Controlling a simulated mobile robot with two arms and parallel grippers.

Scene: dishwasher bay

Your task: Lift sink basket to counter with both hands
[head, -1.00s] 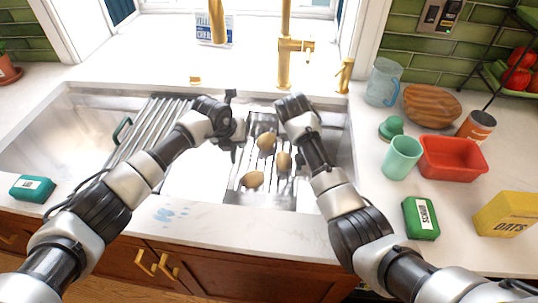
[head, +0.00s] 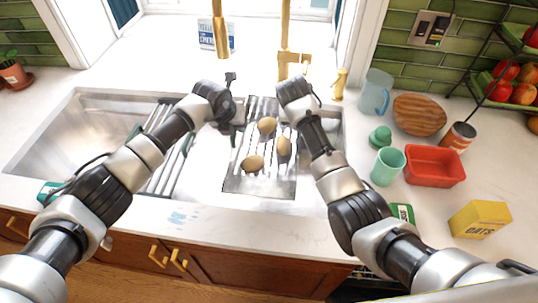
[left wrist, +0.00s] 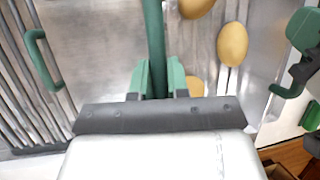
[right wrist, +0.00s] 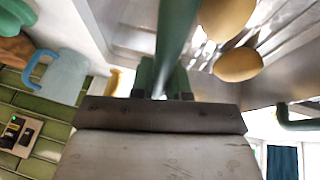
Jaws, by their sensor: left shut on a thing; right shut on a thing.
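The sink basket (head: 262,185) is a slotted metal tray with green handles, holding brown egg-shaped items (head: 252,163). It hangs between my two arms over the right part of the sink. My left gripper (left wrist: 154,82) is shut on the green left handle (left wrist: 153,45). My right gripper (right wrist: 163,80) is shut on the green right handle (right wrist: 176,35). In the head view my wrists hide both handles. The basket looks about level. Its clearance above the sink floor is hard to judge.
A slatted rack (head: 160,178) lies across the sink's left part. A gold faucet (head: 285,45) stands behind. On the right counter are a mint cup (head: 388,166), red tub (head: 435,165), yellow oats box (head: 480,218) and blue jug (head: 377,92). The left counter is mostly clear.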

